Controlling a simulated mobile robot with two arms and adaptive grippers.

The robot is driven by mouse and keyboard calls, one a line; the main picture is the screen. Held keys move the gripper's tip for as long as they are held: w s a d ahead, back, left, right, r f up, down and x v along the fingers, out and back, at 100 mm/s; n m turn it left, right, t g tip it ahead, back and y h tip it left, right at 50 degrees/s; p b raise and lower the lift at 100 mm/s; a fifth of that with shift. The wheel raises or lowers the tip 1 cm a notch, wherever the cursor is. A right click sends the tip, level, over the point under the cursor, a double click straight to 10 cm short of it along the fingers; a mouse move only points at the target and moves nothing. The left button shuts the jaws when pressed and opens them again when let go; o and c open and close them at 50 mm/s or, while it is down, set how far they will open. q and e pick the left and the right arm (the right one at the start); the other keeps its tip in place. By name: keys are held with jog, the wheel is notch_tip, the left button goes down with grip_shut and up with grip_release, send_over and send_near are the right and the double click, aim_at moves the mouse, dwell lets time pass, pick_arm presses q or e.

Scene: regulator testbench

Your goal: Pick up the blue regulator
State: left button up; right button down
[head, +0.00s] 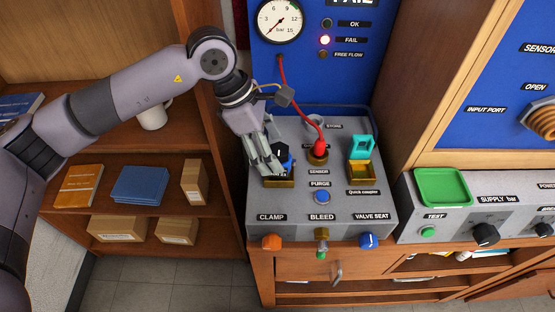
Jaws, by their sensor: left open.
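The blue regulator (290,163) sits in the brass clamp holder (281,182) at the left of the grey testbench (338,200). It is mostly hidden behind my gripper, with a bit of blue showing. My left gripper (275,165) reaches down over it from above, fingers open and around or just beside it; I cannot tell whether they touch it. My right gripper is not in view.
A red hose (300,112) runs from the gauge panel (335,75) to the sensor fitting right of the gripper. A green tray (442,187) lies on the neighbouring console. Wooden shelves (150,195) hold boxes at left.

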pick_arm(q)
jog(key=p+x, duration=0.1)
jog(key=x, duration=0.2)
jog(key=shift+f+p, duration=0.3)
jog(key=shift+d+f, duration=0.1)
jog(key=shift+f, duration=0.2)
jog(key=shift+c, duration=0.4)
jog(key=shift+c, duration=1.3)
grip_shut()
jog(key=shift+r, duration=0.1)
